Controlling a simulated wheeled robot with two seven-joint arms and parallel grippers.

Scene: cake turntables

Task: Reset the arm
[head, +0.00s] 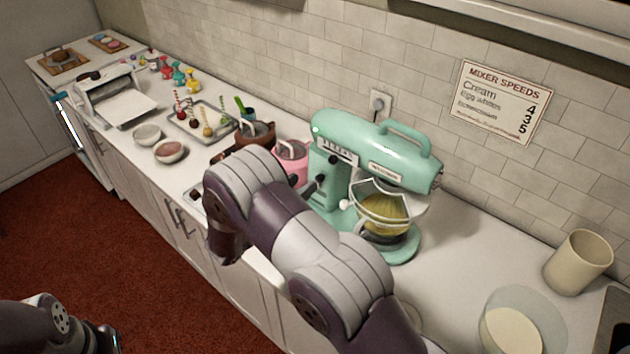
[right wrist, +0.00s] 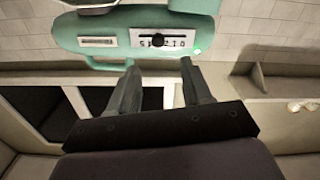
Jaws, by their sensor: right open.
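My right arm (head: 300,235) comes in from the bottom and bends across the counter's front. My right gripper (right wrist: 158,64) is open in the right wrist view, with nothing between its two dark fingers. It faces the mint-green stand mixer (head: 375,145), whose speed panel (right wrist: 155,41) with a black slider lies just past the fingertips. In the head view most of this gripper is hidden behind the arm. The mixer's glass bowl (head: 388,212) holds something yellow. Part of my left arm (head: 45,325) shows at the bottom left; its gripper is out of the picture.
A pink container (head: 291,160) and a brown pot (head: 256,136) stand close left of the mixer. A tray (head: 183,122) of cake pops and two small bowls are farther left. A beige canister (head: 577,263) and glass bowl (head: 522,325) stand right. A wall sign (head: 500,103) lists mixer speeds.

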